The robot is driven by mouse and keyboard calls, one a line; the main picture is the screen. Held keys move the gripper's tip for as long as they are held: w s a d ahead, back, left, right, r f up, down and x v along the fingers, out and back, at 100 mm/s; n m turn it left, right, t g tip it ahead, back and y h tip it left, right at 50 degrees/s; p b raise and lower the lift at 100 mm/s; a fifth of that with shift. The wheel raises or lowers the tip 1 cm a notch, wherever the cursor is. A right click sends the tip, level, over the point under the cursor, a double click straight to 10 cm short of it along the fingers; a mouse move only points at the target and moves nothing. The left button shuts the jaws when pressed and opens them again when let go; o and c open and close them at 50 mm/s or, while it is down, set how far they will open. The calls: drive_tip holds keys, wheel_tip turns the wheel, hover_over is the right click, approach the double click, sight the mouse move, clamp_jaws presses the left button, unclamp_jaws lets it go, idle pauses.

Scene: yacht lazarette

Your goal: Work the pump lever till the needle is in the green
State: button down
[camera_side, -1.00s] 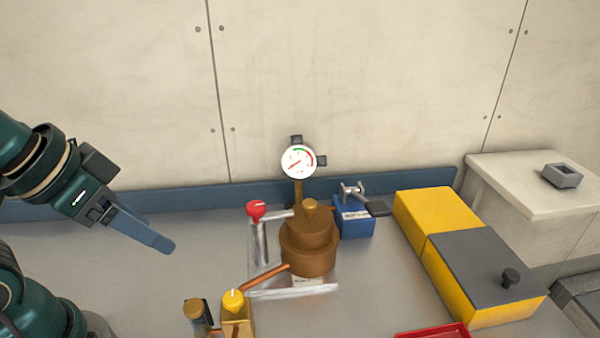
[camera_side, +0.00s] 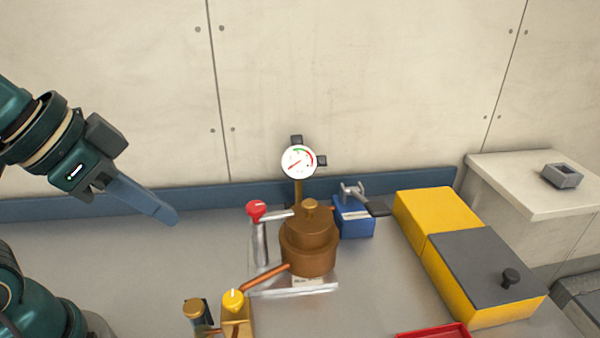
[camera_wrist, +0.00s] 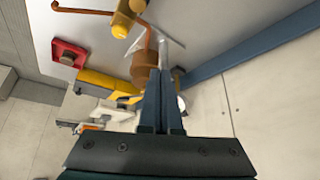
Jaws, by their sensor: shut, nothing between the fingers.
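The bronze pump (camera_side: 309,246) stands on a pale metal base on the bench; it also shows in the wrist view (camera_wrist: 144,66), just past my fingers. A lever with a red knob (camera_side: 256,209) sticks out to the pump's left. The round white gauge (camera_side: 298,161) stands above and behind the pump. Its red needle points to the lower left, away from the green arc at the top. My gripper (camera_side: 172,218) is shut and empty, left of the red knob and apart from it, above the bench. My fingers partly hide the gauge in the wrist view.
A yellow-knobbed valve (camera_side: 233,301) joins the pump by a copper pipe at the front. A blue box (camera_side: 353,218) stands right of the pump, then yellow boxes (camera_side: 437,218) and a red tray (camera_side: 433,332). The bench left of the pump is clear.

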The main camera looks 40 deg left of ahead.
drive_tip(key=w+d+r+m+h, duration=0.3)
drive_tip(key=w+d+r, duration=0.15)
drive_tip(key=w, duration=0.45)
drive_tip(key=w+d+r+m+h, duration=0.3)
drive_tip(key=w+d+r, duration=0.15)
drive_tip(key=w, duration=0.45)
drive_tip(key=shift+g, duration=0.6)
drive_tip(key=w+f, duration=0.3)
drive_tip(key=shift+w+a+f, duration=0.1)
drive_tip(key=shift+a+f, duration=0.05)
drive_tip(key=shift+a, duration=0.05)
hover_over(386, 206)
drive_tip(key=s+a, duration=0.1)
drive_tip(key=a, duration=0.2)
wheel_tip(386, 206, down, 8)
drive_tip(key=shift+d+r, duration=0.1)
drive_tip(key=shift+r, duration=0.15)
drive_tip(key=shift+s+d+f, duration=0.1)
drive_tip(key=shift+s+f, duration=0.05)
drive_tip(key=shift+f, duration=0.7)
drive_tip(key=shift+s+d+f, duration=0.1)
drive_tip(key=shift+s+f, duration=0.05)
drive_tip(key=shift+f, duration=0.7)
